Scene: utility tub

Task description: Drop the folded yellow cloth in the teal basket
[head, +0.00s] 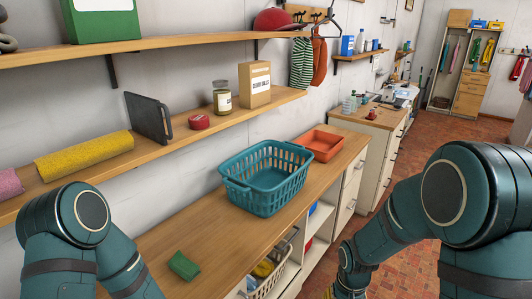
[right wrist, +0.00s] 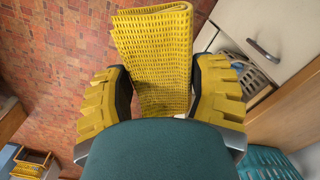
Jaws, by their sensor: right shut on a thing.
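The teal basket (head: 262,199) stands upright on the wooden counter, with slatted sides and no contents that I can see. A teal lattice that looks like the same basket shows at the lower right of the right wrist view (right wrist: 268,164). The folded yellow cloth (right wrist: 155,45) has a waffle texture and sits between the yellow pads of my right gripper (right wrist: 162,98), which is shut on it. The cloth hangs out over the brick floor, apart from the basket. In the head view, only a sliver of yellow shows at the bottom edge below my right arm. My left gripper is outside the frame.
An orange tray (head: 322,151) stands behind the basket. A green block (head: 183,265) lies on the near counter (head: 215,238). A shelf above holds a yellow roll (head: 85,155), a dark board (head: 148,118), a jar and a box. A wire basket (head: 271,280) sits under the counter.

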